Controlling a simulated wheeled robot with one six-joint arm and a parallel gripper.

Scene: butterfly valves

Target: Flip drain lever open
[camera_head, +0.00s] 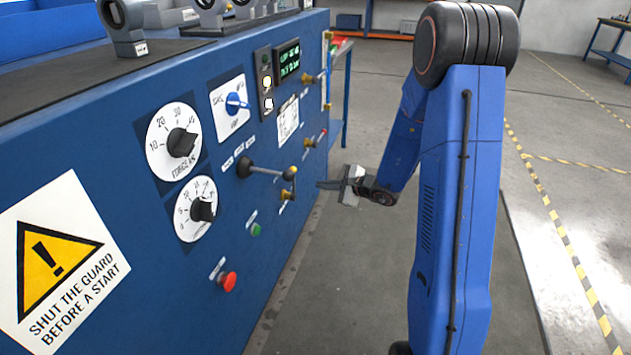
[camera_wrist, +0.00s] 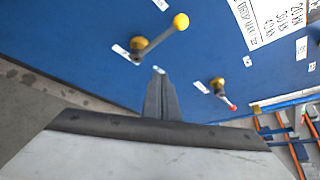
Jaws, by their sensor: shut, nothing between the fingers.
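My gripper (camera_head: 322,185) is shut and empty, its fingers pointing left towards the blue panel. In the wrist view its fingertips (camera_wrist: 159,72) lie between two small brass valves, apparently clear of both. The nearer valve (camera_wrist: 138,43) has a grey lever ending in a yellow ball (camera_wrist: 180,21); in the head view its brass body (camera_head: 288,194) is just left of my fingertips. The other valve (camera_wrist: 218,85) has a short lever with a red tip (camera_wrist: 232,107), also visible in the head view (camera_head: 310,142). The small labels are unreadable, so I cannot tell which lever is the drain.
The blue panel (camera_head: 130,220) carries two round dials (camera_head: 174,141), a blue selector (camera_head: 235,103), a grey lever (camera_head: 262,171), a green button (camera_head: 255,230) and a red button (camera_head: 228,281). The floor (camera_head: 350,270) between the panel and my arm is clear.

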